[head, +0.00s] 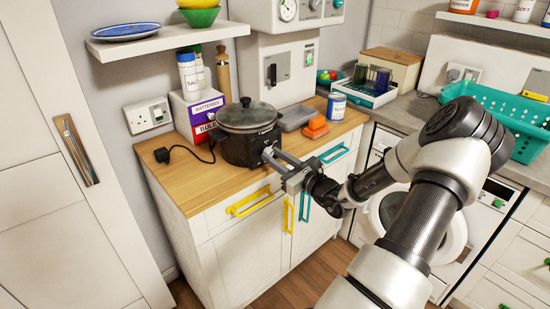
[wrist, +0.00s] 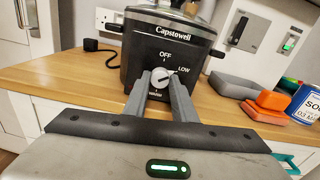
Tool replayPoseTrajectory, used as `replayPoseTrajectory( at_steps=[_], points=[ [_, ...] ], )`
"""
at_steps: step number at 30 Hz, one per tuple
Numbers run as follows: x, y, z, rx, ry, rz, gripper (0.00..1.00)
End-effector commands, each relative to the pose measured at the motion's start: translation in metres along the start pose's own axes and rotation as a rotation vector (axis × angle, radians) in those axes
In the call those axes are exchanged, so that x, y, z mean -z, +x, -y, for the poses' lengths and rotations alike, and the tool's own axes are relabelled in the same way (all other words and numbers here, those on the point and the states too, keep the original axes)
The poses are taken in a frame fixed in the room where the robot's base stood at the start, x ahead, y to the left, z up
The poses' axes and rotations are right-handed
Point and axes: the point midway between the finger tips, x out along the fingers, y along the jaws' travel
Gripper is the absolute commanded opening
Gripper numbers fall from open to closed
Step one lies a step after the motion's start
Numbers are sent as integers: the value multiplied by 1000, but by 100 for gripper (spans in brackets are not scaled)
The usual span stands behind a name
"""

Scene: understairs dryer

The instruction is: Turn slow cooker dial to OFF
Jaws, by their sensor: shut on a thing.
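The black slow cooker (head: 245,147) stands on the wooden worktop with its glass lid on. In the wrist view its dark front (wrist: 133,58) reads "Capstowell". The pale round dial (wrist: 160,74) is on that front, with OFF above it, LOW to its right and WARM below. A small dark mark on the dial seems to point right, towards LOW, but it is too small to be sure. My gripper (head: 270,153) reaches in from the front right, its two fingers shut on the dial, one on each side. The fingers also show in the wrist view (wrist: 161,86) and hide part of the dial's surroundings.
A black plug (head: 161,155) and cable lie left of the cooker. Grey and orange containers (head: 315,128) and a blue-and-white can (head: 336,106) sit to the right. A shelf (head: 160,42) hangs above. Yellow handles (head: 249,203) are below.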

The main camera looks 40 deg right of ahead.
Motion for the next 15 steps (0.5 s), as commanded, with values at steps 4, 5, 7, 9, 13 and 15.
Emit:
replayPoseTrajectory(
  at_steps=[4,5,7,9,13,15],
  points=[
    [1,0,-1,-3,-105,-2,2],
    [2,0,-1,-2,-129,-2,2],
    [2,0,-1,-2,-193,-2,2],
    [2,0,-1,-3,-258,-1,2],
    [3,0,0,-3,-383,-1,2],
    [4,0,0,-2,-450,-2,2]
  ],
)
